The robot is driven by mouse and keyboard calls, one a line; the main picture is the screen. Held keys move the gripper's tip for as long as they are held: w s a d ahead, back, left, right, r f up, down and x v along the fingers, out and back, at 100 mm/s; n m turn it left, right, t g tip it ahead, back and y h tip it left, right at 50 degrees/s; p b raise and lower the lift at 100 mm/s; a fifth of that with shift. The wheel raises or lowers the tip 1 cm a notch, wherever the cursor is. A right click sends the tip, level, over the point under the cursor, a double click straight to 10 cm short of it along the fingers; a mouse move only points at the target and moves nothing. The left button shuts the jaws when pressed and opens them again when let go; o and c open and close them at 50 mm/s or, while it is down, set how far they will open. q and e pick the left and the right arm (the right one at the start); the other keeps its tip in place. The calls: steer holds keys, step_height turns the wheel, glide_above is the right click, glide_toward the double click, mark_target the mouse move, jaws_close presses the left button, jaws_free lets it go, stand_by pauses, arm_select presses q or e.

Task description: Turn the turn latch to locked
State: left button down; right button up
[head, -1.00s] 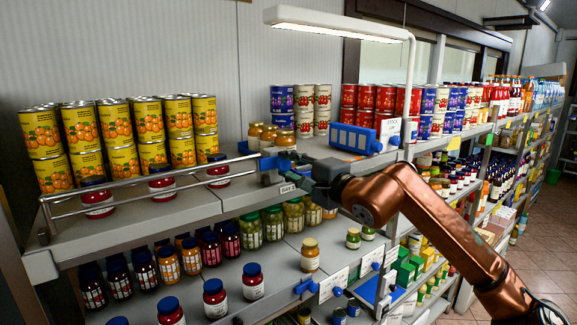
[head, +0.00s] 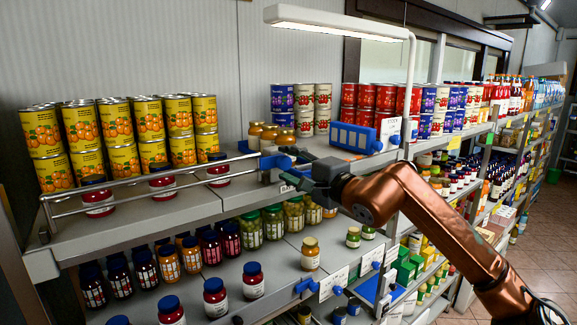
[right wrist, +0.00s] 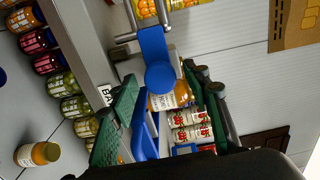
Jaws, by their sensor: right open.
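The turn latch (head: 276,161) is a blue piece at the right end of the metal rails on the upper shelf. In the right wrist view it has a blue plate, a round blue hub (right wrist: 165,77) and a blue lever (right wrist: 148,138). My right gripper (head: 288,170) is at the latch, coming from the right. In the right wrist view its green-padded fingers (right wrist: 160,88) are open, one on each side of the hub and lever. I cannot tell whether a finger touches the lever. My left gripper is not in view.
Yellow cans (head: 122,130) and red jars (head: 163,184) stand left of the latch. Honey-coloured jars (head: 284,136) stand close behind it. A blue box-like holder (head: 355,138) is to the right on the shelf. More jars (head: 250,232) fill the lower shelf.

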steer(key=shift+d, duration=0.1)
steer(key=v, duration=1.2)
